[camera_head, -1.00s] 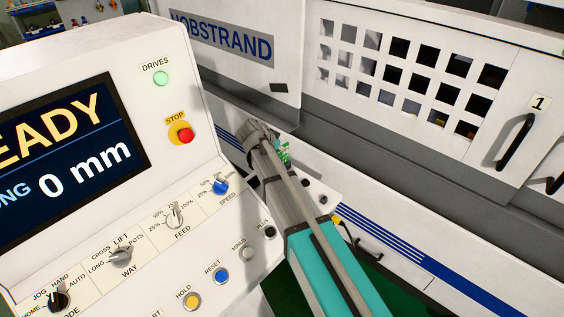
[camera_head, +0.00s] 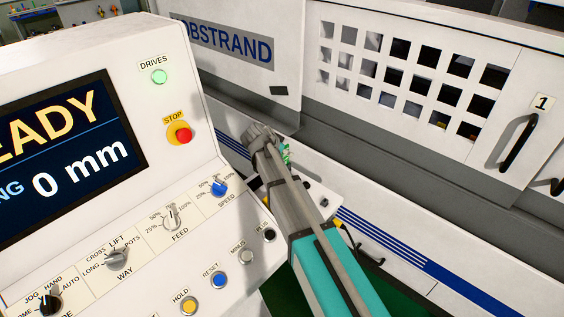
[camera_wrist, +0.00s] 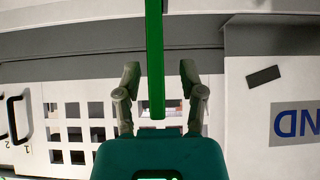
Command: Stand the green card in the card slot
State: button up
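The green card shows edge-on in the wrist view as a narrow upright green bar (camera_wrist: 155,60), running from the top edge down between the fingers. My gripper (camera_wrist: 160,70) has its two grey fingers spread, one on each side of the bar, with a gap visible on both sides. In the head view my gripper (camera_head: 262,135) is small and seen from behind, beyond the right edge of the control panel. A small green piece (camera_head: 286,154) shows beside it, partly hidden by the arm; I cannot tell whether it is the card. I cannot make out the card slot.
The white control panel (camera_head: 120,180) with screen, knobs and a red stop button (camera_head: 183,136) stands close on the left. The machine's white guard door (camera_head: 450,90) with square windows and a black handle (camera_head: 518,143) stands behind. A small ledge with dark knobs (camera_head: 323,202) sits right of my arm.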

grip_shut()
jog(key=shift+r, duration=0.15)
jog(key=shift+r+p, duration=0.95)
jog(key=shift+p, duration=0.15)
jog(key=s+a+r+p, duration=0.1)
jog(key=s+r+p, duration=0.9)
jog(key=s, duration=0.3)
jog(key=shift+s+a+r+p, duration=0.4)
jog(key=w+a+f+b, duration=0.4)
jog(key=w+a, duration=0.1)
jog(key=a, duration=0.3)
jog(key=shift+w, duration=0.25)
